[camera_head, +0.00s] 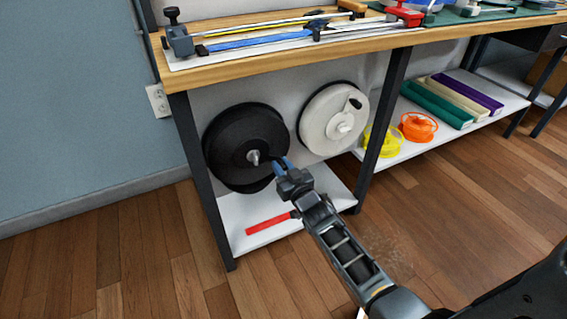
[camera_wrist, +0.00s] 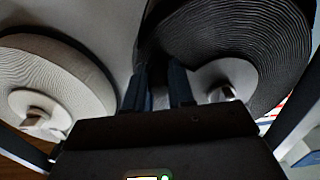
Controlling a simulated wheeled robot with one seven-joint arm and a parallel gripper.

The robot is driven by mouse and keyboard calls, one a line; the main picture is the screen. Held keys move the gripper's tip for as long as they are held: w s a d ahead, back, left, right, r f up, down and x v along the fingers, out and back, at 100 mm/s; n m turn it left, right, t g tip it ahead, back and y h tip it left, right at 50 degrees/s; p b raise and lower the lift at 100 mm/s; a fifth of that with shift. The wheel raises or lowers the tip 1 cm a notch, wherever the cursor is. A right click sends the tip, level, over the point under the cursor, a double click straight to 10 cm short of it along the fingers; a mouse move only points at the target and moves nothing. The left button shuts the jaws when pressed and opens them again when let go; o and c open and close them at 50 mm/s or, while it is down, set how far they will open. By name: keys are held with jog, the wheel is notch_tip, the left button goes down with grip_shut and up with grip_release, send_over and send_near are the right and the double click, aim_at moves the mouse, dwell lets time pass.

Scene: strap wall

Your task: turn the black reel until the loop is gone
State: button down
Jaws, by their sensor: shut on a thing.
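The black reel (camera_head: 232,136) is mounted upright under the workbench at the left, with a pale hub pin at its centre. A dark sagging loop (camera_head: 246,188) shows just below its lower edge. My gripper (camera_head: 279,164) is at the reel's lower right face, beside the hub. In the wrist view the reel (camera_wrist: 265,35) fills the upper right, and my two fingers (camera_wrist: 160,85) are close together at its edge. They are shut on a part of the reel's face, likely its knob; the fingers and shadow hide that part.
A white reel (camera_head: 322,115) with a black knob hangs close on the right. A red bar (camera_head: 268,223) lies on the low white shelf (camera_head: 240,208). Dark bench legs (camera_head: 205,185) stand on both sides of the reels. Yellow and orange spools (camera_head: 418,127) sit farther right.

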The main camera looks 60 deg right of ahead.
jog(key=shift+w+a+f+m, duration=0.2)
jog(key=shift+a+f+m, duration=0.2)
jog(key=shift+f+m, duration=0.4)
jog(key=shift+r, duration=0.15)
jog(key=c, duration=1)
grip_release()
jog(key=shift+o, duration=0.2)
jog(key=p+v, duration=0.1)
jog(key=v, duration=0.6)
jog(key=shift+s+a, duration=0.25)
jog(key=shift+s, duration=0.05)
